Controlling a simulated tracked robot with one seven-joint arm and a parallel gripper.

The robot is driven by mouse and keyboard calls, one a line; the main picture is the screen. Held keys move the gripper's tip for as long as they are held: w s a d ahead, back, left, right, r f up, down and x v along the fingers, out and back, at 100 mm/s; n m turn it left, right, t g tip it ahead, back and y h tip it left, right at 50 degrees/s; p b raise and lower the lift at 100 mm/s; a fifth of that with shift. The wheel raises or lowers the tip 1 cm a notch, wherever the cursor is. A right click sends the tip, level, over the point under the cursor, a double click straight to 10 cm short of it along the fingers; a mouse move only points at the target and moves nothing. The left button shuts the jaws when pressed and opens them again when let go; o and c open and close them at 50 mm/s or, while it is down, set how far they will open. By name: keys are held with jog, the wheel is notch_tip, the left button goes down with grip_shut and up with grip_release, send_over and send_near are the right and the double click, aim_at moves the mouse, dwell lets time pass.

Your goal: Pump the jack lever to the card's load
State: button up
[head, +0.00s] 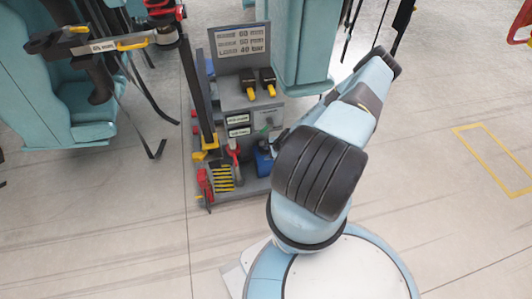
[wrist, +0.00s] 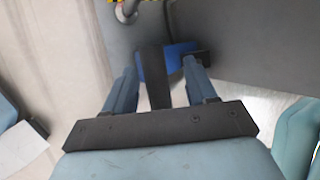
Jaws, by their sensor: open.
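The card (head: 241,40) stands at the top of the grey cart; its last line seems to read LOAD 40 bar. The blue jack (head: 264,160) sits low on the cart's right side, partly behind my arm. In the wrist view the jack's blue body (wrist: 178,56) shows beyond my fingers. A dark bar, seemingly the jack lever (wrist: 155,77), stands between my fingers, with a gap visible on each side. My gripper (wrist: 158,68) is open around it. My arm hides the gripper in the head view.
The grey cart (head: 233,190) also carries two black-and-yellow tools (head: 258,82), red tools (head: 205,186) and a tall dark post (head: 196,85). Teal seats (head: 80,95) with hanging straps are at the left. The floor right of my arm is clear.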

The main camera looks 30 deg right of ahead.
jog(key=shift+c, duration=0.3)
grip_shut()
dwell(0.4)
jog(key=shift+f, duration=0.1)
